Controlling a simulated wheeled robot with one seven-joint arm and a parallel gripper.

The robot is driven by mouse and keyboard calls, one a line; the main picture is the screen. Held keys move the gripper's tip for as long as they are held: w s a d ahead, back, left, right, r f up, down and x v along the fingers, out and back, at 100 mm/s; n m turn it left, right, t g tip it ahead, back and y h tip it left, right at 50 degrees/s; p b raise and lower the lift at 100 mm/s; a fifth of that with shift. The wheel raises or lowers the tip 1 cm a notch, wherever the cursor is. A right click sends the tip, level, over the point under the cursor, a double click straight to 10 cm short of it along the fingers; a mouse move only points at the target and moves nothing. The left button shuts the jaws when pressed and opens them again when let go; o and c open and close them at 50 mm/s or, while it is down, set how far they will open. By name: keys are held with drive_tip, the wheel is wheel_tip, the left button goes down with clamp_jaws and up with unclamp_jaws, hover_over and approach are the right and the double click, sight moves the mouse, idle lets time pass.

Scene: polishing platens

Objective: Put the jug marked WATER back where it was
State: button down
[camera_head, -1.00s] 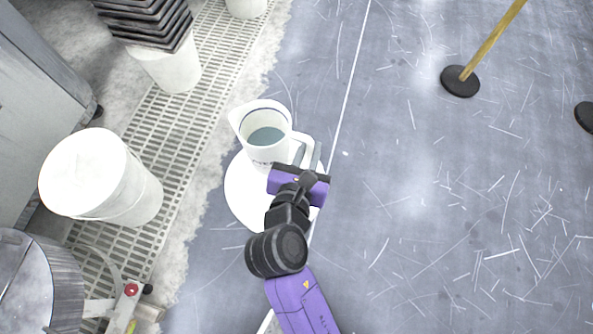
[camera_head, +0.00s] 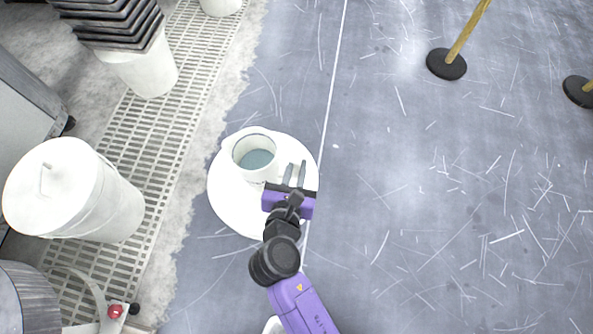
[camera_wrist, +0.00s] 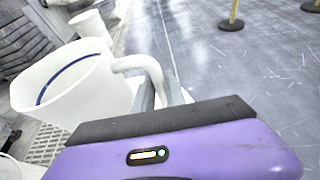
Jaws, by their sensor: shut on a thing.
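A white jug (camera_head: 254,160) with a blue line near its rim and grey-blue liquid inside stands upright over a round white top (camera_head: 235,218). Any marking on it is too small to read. I cannot tell whether its base touches the top. My gripper (camera_head: 294,172) is at the jug's right side, shut on its handle. In the wrist view the jug (camera_wrist: 75,90) fills the left, and its handle (camera_wrist: 145,64) loops down to the grey fingers (camera_wrist: 160,98). The jug's lower part is hidden there by my purple gripper body.
A lidded white bucket (camera_head: 75,195) and a white bucket under stacked dark trays (camera_head: 140,68) stand left, along a floor grating (camera_head: 165,140). Posts on black bases (camera_head: 446,64) stand at the upper right. The scratched grey floor (camera_head: 430,210) on the right is clear.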

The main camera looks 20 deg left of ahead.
drive_tip(key=shift+a+f, duration=0.1)
drive_tip(key=shift+f, duration=0.65)
drive_tip(key=shift+r, duration=0.1)
drive_tip(key=c, duration=1.8)
unclamp_jaws()
drive_tip(key=shift+f, duration=0.25)
drive_tip(key=o, duration=0.4)
drive_tip(key=shift+o, duration=0.2)
drive_tip(key=shift+s+r, duration=0.1)
drive_tip(key=shift+r, duration=0.15)
drive_tip(key=p+v, duration=0.4)
drive_tip(key=v, duration=0.7)
drive_tip(key=shift+s+d+p, duration=0.25)
drive_tip(key=shift+s+p, duration=0.05)
drive_tip(key=shift+s, duration=0.1)
